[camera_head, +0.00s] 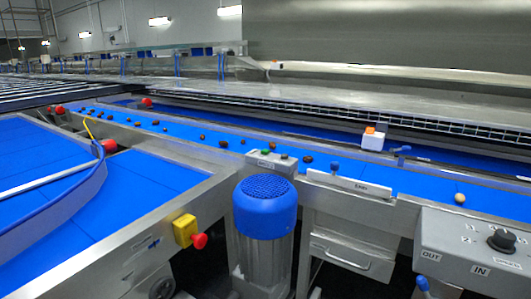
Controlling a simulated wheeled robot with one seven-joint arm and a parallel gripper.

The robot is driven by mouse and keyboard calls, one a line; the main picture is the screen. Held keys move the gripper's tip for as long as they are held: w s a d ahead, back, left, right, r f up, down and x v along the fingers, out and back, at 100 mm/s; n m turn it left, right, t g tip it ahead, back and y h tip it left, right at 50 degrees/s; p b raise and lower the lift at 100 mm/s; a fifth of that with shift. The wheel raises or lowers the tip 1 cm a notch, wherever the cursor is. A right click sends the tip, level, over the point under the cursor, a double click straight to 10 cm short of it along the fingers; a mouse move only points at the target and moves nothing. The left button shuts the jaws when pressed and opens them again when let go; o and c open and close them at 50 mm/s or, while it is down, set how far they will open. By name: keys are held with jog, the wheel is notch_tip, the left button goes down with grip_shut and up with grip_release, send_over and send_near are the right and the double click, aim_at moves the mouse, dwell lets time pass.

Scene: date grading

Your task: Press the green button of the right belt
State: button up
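A long blue belt (420,181) runs from the far left to the right, with several dark dates and one pale round item (460,198) on it. A small grey button box (271,162) stands at the belt's near edge, just behind a blue-capped motor (265,205). A small green button (265,152) shows on top of the box. Other small buttons sit beside it, but their colours are hard to tell. My gripper is not in view.
A wide blue belt (140,190) with a curved blue guide lies at left. A yellow box with a red stop button (199,241) is on its frame. A grey panel with a black knob (501,240) stands at front right. A white box with an orange top (373,139) is beyond the long belt.

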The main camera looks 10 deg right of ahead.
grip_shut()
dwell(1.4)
